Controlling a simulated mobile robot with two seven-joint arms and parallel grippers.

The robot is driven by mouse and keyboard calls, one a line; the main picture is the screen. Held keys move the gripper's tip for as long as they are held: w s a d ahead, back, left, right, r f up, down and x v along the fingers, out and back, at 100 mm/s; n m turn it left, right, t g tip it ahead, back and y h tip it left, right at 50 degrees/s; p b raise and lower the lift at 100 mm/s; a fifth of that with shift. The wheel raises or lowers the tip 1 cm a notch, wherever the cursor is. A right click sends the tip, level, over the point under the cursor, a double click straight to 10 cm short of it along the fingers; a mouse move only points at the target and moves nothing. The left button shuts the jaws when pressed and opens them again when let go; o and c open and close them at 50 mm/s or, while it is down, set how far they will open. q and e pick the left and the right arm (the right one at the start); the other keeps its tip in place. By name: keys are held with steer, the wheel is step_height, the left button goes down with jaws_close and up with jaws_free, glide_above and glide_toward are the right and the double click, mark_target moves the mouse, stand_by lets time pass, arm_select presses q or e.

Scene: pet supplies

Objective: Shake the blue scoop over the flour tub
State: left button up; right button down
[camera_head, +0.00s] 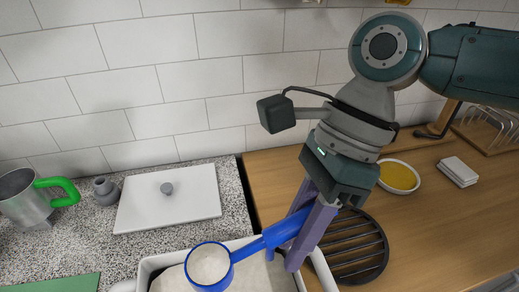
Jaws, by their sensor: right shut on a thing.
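The blue scoop (266,242) is in the head view at the bottom middle, with its round cup at the left end and pale flour-like powder (209,264) in it. My right gripper (294,238) is shut on the scoop's handle, and the cup points to the left. The cup is over the white flour tub (148,265), whose pale contents show below it. The bottom of the tub is cut off by the frame edge. My left gripper is not in view.
A metal mug with a green handle (58,190), a small grey jar (105,190) and a white lid with a knob (188,200) are on the speckled counter. A dark round grate (372,255), a yellow dish (399,176) and a dish rack (492,125) stand right. A tiled wall is behind.

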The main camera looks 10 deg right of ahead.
steer(key=shift+f+b, duration=0.45)
steer(key=shift+f, duration=0.1)
